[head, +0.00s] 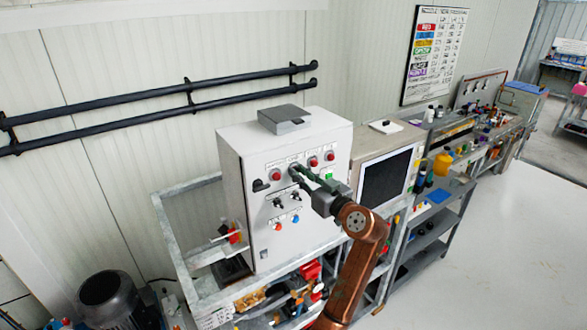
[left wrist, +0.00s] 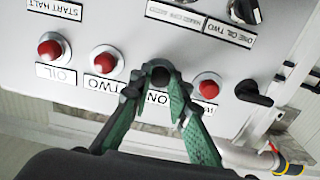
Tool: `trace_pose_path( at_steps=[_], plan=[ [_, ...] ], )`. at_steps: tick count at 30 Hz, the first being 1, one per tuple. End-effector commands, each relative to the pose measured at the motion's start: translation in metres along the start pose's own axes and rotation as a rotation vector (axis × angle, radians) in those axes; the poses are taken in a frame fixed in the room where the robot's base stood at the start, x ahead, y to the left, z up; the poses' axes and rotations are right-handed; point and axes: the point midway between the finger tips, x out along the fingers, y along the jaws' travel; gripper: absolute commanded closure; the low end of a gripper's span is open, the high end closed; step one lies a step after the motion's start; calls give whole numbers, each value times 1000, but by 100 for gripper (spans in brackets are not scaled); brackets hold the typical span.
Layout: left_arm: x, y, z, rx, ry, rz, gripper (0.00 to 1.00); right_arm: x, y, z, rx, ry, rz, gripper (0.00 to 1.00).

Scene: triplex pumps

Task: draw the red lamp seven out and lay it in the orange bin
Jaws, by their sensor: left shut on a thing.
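The light grey control cabinet (head: 285,235) has a row of red lamps near its top. One red lamp (head: 275,175) is left of my left gripper (head: 295,170), and two are to its right. My left gripper's green fingers are shut at a place in this row, on a small dark round piece (left wrist: 160,75). No red face shows between the fingertips, and I cannot tell whether the piece is still seated. In the left wrist view a red lamp (left wrist: 207,87) is close on the right. No label reading seven is legible. An orange thing (head: 250,299) lies low under the cabinet; I cannot tell if it is the bin.
Black selector knobs and small coloured buttons sit below the lamps. A black knob (left wrist: 254,93) is right of the gripper in the wrist view. A dark screen (head: 385,178) stands right of the cabinet. Shelves continue to the right, with open floor (head: 500,250) before them.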

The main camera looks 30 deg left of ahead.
Motion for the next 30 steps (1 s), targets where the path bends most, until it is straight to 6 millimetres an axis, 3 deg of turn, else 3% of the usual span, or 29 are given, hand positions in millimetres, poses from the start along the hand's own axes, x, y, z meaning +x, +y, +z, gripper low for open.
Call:
trace_pose_path(
  at_steps=[11,30],
  plan=[
    [-2,0,0,0,0,1,100,0,0,0,0,0,0,35],
    [-25,0,0,-1,0,2,100,8,-4,0,2,0,-3,35]
  ],
)
